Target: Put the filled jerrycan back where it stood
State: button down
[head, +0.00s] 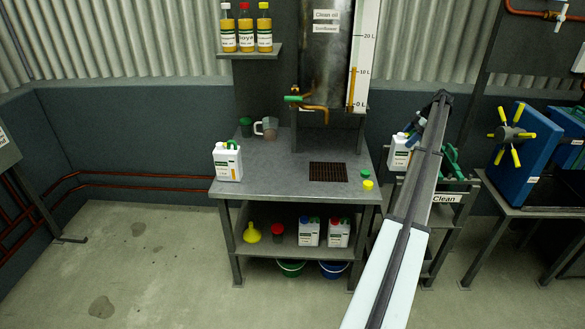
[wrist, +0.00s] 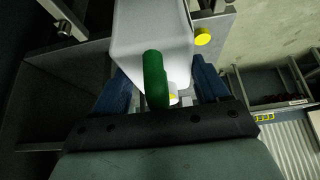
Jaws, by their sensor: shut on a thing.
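A white jerrycan with a green handle fills the upper middle of the wrist view (wrist: 150,35). My gripper (wrist: 162,88) is shut on its green handle, with a blue finger on each side. In the head view this appears to be the white jerrycan (head: 399,154) just right of the steel table, partly behind my arm. I cannot tell there whether its base touches anything. My gripper is mostly hidden behind my arm in that view. Another white jerrycan (head: 228,164) with a green handle stands upright at the table's left front corner.
The steel table (head: 270,178) has a dark grate (head: 328,172), with a green cap (head: 365,173) and a yellow cap (head: 368,185) right of it. An oil tank (head: 325,60) with a tap stands behind. A rack labelled "Clean" (head: 445,198) and a blue press (head: 525,145) are at right.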

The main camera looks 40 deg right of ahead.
jog(key=w+a+m+h, duration=0.1)
jog(key=w+a, duration=0.6)
jog(key=a, duration=0.7)
jog(key=w+a+m+t, duration=0.1)
jog(key=w+a+m, duration=0.1)
jog(key=w+a, duration=0.8)
jog(key=w+a+m+h, duration=0.1)
jog(key=w+a, duration=0.2)
jog(key=a, duration=1.4)
jog(key=w+a+f, duration=0.1)
jog(key=w+a, duration=0.2)
jog(key=w, duration=0.5)
jog(key=w+a+f, duration=0.2)
jog(key=w+a, duration=0.2)
jog(key=w, duration=0.5)
jog(key=shift+m, duration=0.3)
jog(key=shift+s+a+f, duration=0.1)
grip_release()
jog(key=shift+f, duration=0.1)
jog(key=v, duration=1.2)
jog(key=shift+s, duration=0.2)
